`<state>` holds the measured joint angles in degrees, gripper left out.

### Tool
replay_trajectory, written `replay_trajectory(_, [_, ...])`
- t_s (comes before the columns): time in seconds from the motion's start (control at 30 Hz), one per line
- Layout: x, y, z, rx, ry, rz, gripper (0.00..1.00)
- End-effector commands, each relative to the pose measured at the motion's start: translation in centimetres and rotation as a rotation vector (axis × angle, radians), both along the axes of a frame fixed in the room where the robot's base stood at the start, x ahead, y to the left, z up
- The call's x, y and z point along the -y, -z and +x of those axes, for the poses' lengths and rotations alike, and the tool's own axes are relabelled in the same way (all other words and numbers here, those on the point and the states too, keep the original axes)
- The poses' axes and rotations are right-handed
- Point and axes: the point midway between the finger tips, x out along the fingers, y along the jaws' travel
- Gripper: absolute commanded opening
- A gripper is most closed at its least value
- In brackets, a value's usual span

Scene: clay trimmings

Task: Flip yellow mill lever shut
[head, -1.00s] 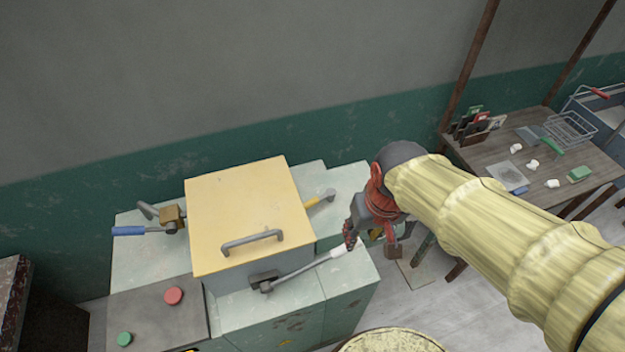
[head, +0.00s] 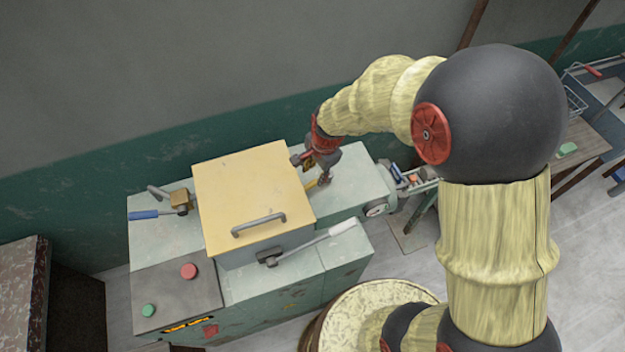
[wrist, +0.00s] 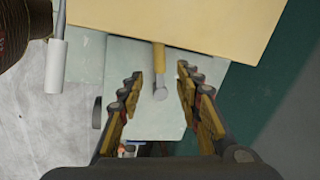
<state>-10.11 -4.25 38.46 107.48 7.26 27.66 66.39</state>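The yellow mill lever (wrist: 159,62) shows in the wrist view, sticking out from beside the yellow lid (wrist: 190,22) and ending in a grey round end. In the head view the yellow lever (head: 311,186) is mostly hidden by my gripper. My gripper (head: 322,180) is over the right part of the machine top, right of the lid. In the wrist view my gripper (wrist: 158,84) is open, with one finger on each side of the lever's grey end and a gap on both sides. I cannot tell whether the fingers are level with it.
A white-handled lever (head: 318,240) lies in front of the lid, and a blue-handled lever (head: 150,214) is at the left. Red (head: 188,271) and green (head: 149,310) buttons sit on the front left panel. A round drum (head: 350,305) stands in front.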

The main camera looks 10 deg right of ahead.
Motion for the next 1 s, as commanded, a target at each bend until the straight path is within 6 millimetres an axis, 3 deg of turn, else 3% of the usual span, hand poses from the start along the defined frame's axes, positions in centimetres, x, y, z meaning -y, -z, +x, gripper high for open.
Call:
replay_trajectory(0.5, [-0.6,6.6,1.0,-0.004,0.001,-0.001,0.34])
replay_trajectory(0.9, [-0.7,7.4,1.2,-0.001,0.0,0.0,0.34])
replay_trajectory(1.0, [-0.7,7.4,1.2,-0.001,0.0,0.0,0.29])
